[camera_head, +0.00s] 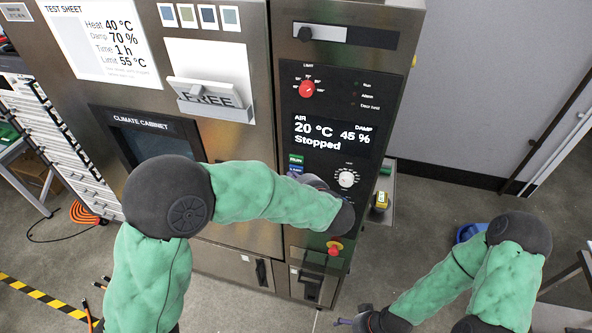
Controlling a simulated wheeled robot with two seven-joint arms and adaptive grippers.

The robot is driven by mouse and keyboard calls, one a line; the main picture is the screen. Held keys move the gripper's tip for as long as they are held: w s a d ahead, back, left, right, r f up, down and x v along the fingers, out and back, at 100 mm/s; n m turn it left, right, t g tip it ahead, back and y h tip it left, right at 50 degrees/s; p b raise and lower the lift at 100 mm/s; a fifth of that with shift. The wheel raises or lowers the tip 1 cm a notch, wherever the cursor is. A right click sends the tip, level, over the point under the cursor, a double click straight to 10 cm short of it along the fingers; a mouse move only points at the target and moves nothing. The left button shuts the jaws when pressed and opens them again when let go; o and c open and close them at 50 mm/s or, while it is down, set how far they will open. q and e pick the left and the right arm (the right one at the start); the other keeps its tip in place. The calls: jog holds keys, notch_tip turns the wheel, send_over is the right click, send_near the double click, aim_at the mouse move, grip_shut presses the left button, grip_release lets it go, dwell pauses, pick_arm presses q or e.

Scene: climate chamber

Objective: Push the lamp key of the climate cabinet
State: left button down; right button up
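The climate cabinet (232,140) stands in front of me with a dark control panel (345,100) on its right side. A green RUN key (296,158) shows below the display. A blue key (295,170) sits just under it, partly covered, and its label is too small to read. My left gripper (312,180) is at the panel, right beside the blue key and left of the white dial. I cannot tell whether it touches the panel, and its fingers are mostly hidden. My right gripper (350,322) hangs low at the bottom edge, away from the cabinet, its fingers unclear.
The display (332,133) reads 20 °C, 45 % and Stopped. A red LIMIT knob (306,88), a white dial (347,178) and a red button (334,249) are nearby. A FREE sign (208,95) hangs on the door. Floor right of the cabinet is mostly open.

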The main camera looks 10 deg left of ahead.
pick_arm(q)
jog(key=shift+w, duration=0.1)
dwell(0.6)
jog(key=shift+w, duration=0.35)
jog(key=shift+s, duration=0.45)
dwell(0.3)
jog(key=s+p, duration=0.1)
jog(key=s, duration=0.5)
dwell(0.3)
jog(key=shift+a, duration=0.1)
dwell(1.9)
